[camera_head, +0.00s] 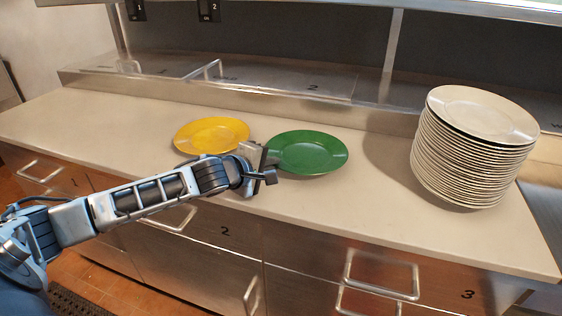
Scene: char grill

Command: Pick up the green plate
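The green plate (312,152) lies flat on the pale counter, right of the yellow plate. My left gripper (266,165) is at the near left rim of the green plate and covers a small part of it. Its fingers point toward the plate, but I cannot tell whether they touch the rim or are open or shut. My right gripper does not show.
A yellow plate (211,135) lies left of the green one, just behind my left wrist. A tall stack of white plates (470,150) stands at the right. A steel ledge (250,95) runs behind the counter (90,122). The counter's left part is clear.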

